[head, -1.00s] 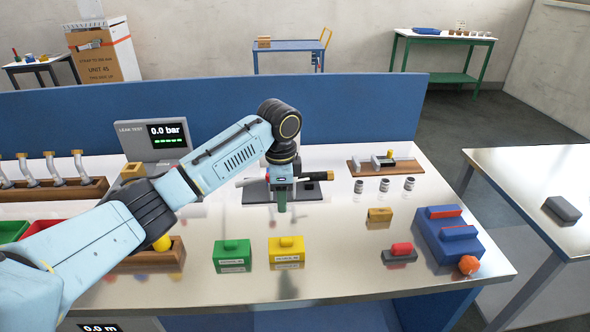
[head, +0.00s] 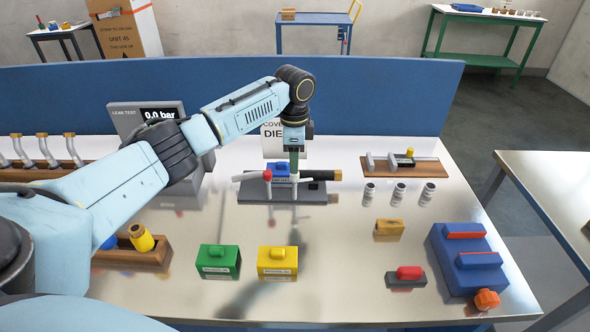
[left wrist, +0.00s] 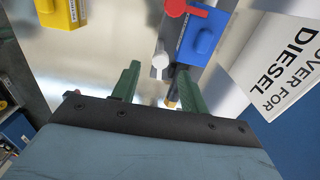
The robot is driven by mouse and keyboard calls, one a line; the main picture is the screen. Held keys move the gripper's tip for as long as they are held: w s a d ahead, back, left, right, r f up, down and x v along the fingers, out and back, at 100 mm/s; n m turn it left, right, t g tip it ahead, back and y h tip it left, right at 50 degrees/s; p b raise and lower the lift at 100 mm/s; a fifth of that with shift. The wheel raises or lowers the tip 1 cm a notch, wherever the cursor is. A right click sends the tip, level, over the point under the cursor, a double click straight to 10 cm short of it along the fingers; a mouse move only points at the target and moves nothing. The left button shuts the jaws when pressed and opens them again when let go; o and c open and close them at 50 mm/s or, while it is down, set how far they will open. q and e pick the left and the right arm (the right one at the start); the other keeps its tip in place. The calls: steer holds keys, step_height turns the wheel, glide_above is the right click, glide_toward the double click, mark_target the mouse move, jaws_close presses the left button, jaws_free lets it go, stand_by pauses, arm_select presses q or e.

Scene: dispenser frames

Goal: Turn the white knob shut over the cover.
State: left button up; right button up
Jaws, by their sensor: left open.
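A dark fixture (head: 258,196) stands mid-table, with a blue cover (head: 280,169) and a red-topped handle (head: 267,176) on it. In the left wrist view the blue cover (left wrist: 203,38) sits beside the red handle (left wrist: 186,8). The white knob (left wrist: 160,62) has a pale lever and lies between the lines of my finger tips, beside the cover. My left gripper (head: 294,168) is over the fixture, right of the cover; its green fingers (left wrist: 157,82) are apart and empty. Contact with the knob cannot be told. My right gripper is out of view.
A white sign reading DIESEL (left wrist: 285,65) stands behind the fixture. A dark cylinder (head: 324,175) lies to its right. Green (head: 218,261) and yellow (head: 277,262) blocks stand in front.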

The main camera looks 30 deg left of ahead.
arm_select(q)
step_height(320, 180, down, 4)
steer(key=shift+r, duration=0.1)
steer(key=shift+f, duration=0.45)
jaws_close()
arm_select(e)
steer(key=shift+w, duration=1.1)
